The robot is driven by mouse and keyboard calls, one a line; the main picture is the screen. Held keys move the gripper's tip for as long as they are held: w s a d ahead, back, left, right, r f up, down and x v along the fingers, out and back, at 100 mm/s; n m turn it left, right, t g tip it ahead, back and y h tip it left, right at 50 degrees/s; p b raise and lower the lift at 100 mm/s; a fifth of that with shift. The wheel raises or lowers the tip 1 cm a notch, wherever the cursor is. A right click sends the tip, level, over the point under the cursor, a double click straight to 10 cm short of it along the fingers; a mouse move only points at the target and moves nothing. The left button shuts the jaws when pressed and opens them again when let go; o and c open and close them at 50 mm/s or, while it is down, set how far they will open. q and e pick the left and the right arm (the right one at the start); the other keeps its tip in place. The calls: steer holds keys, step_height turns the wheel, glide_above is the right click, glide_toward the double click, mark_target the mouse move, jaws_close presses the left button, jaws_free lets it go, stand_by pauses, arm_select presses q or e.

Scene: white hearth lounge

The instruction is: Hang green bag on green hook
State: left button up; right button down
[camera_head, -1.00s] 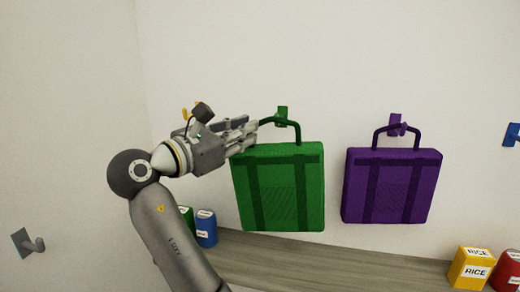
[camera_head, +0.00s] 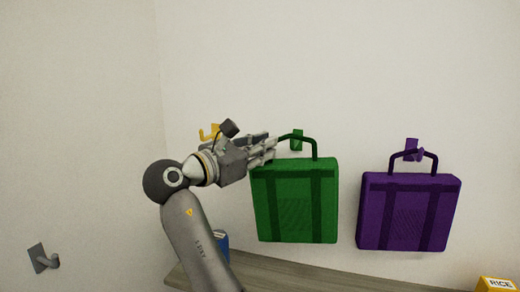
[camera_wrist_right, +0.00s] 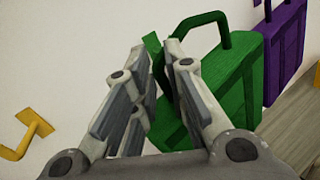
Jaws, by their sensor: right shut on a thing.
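The green bag (camera_head: 295,200) hangs upright against the white wall, its handle raised at the green hook (camera_head: 297,139). I cannot tell whether the handle rests on the hook or is only in front of it. My right gripper (camera_head: 272,148) is at the left side of the handle and shut on it. In the right wrist view, the fingers (camera_wrist_right: 170,55) are around the green handle, with the green bag (camera_wrist_right: 235,90) just beyond them. The fingers hide part of the handle. My left gripper is not in view.
A purple bag (camera_head: 408,212) hangs on a purple hook (camera_head: 412,147) to the right. A yellow hook (camera_head: 208,133) is behind my right wrist, and a grey hook (camera_head: 43,259) is on the left wall. A wooden shelf (camera_head: 300,275) below holds a blue container (camera_head: 222,243) and a yellow rice box (camera_head: 495,285).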

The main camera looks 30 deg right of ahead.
steer(key=w+d+f, duration=0.3)
steer(key=w+d, duration=0.1)
steer(key=d, duration=0.1)
steer(key=shift+w+d+f, duration=0.15)
steer(key=shift+w+f, duration=0.1)
stand_by(0.9)
